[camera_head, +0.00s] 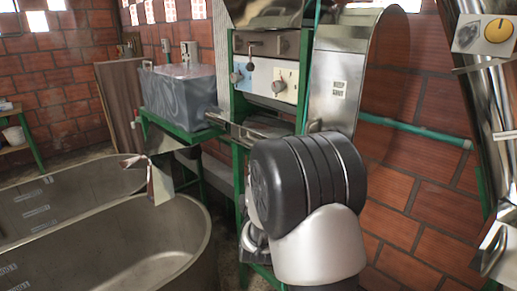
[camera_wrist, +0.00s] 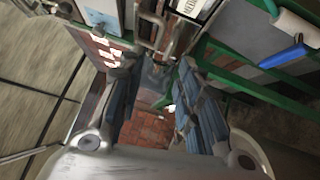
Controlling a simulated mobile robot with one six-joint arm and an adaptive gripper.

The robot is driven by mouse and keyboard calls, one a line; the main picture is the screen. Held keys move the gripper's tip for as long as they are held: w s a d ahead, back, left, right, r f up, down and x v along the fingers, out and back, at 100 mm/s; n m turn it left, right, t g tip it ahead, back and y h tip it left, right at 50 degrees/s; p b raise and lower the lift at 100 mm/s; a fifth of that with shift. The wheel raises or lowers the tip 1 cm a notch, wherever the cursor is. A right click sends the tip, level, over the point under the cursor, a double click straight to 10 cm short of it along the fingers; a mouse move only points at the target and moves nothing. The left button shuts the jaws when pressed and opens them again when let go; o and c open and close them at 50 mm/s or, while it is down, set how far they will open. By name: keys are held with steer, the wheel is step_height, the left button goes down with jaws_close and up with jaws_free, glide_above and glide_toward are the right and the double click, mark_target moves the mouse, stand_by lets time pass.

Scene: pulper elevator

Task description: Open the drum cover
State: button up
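A grey metal cover with a curved outer edge and a "KEEP SHUT" label (camera_head: 333,60) stands on the right of the green-framed machine in the head view. I take it to be the drum cover; I cannot tell if it is fully closed. In the wrist view my gripper (camera_wrist: 157,80) is open, its two ribbed fingers apart with nothing seen between them. A bent metal bar (camera_wrist: 156,28) shows beyond the fingertips, and I cannot tell which part it belongs to. In the head view my dark arm link hides the gripper and the machine's lower part.
A panel with knobs (camera_head: 265,78) is on the machine's green frame (camera_head: 303,75). A grey box (camera_head: 178,92) sits at its left. Large metal tubs (camera_head: 150,255) fill the lower left. A green pipe (camera_head: 415,130) runs along the brick wall. A blue handle (camera_wrist: 285,56) shows at the wrist view's right.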

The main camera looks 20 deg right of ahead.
steer(key=b, duration=0.2)
glide_toward(251, 131)
steer(key=w+d+f, duration=0.3)
steer(key=w+d, duration=0.3)
steer(key=w, duration=0.1)
steer(key=shift+w+f, duration=0.2)
steer(key=shift+f, duration=0.05)
steer(key=shift+c, duration=0.2)
jaws_close()
